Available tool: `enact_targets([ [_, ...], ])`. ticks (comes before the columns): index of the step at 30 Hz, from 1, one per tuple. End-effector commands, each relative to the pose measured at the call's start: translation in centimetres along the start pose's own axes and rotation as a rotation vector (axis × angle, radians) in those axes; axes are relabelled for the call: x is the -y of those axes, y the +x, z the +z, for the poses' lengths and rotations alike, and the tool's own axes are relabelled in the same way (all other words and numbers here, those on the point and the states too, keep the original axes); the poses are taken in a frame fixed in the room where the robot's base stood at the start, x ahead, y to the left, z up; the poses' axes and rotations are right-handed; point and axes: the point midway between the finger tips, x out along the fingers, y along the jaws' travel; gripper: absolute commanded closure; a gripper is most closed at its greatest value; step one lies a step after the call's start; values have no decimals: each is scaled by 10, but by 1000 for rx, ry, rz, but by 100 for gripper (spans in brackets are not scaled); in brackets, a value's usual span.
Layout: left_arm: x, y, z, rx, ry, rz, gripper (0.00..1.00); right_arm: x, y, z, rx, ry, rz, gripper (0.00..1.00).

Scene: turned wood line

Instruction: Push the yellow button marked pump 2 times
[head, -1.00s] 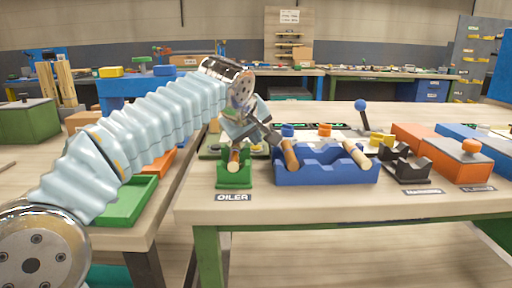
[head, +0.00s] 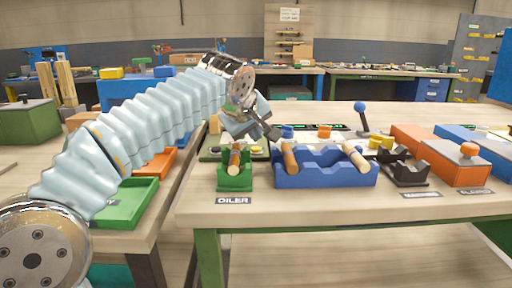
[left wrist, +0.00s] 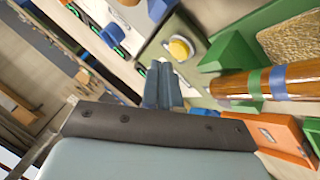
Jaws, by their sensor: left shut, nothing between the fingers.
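In the head view a small yellow button (head: 257,149) shows low on the dark green panel, behind the wooden handles; no pump marking is readable. My left gripper (head: 271,131) is shut and empty above the panel. In the left wrist view its closed blue-grey fingers (left wrist: 163,80) point toward the yellow button, their tips just short of it in the picture. I cannot tell the exact gap. My right gripper is not in view.
A green holder (head: 234,180) labelled OILER and a blue rack (head: 325,176) with wooden-handled tools stand in front of the panel. Orange and blue buttons, a blue-knobbed lever (head: 361,108) and an orange box (head: 456,165) lie to the right. A green tray (head: 130,203) is at left.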

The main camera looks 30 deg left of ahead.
Motion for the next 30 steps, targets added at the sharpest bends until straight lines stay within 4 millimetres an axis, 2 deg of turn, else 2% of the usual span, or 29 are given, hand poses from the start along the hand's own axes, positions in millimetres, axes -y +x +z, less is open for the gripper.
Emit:
enact_targets([
  [17, -25, -34, -25, 0, 0, 0, 100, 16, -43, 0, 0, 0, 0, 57],
  [30, -25, -35, -25, 0, 0, 0, 100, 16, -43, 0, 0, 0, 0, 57],
])
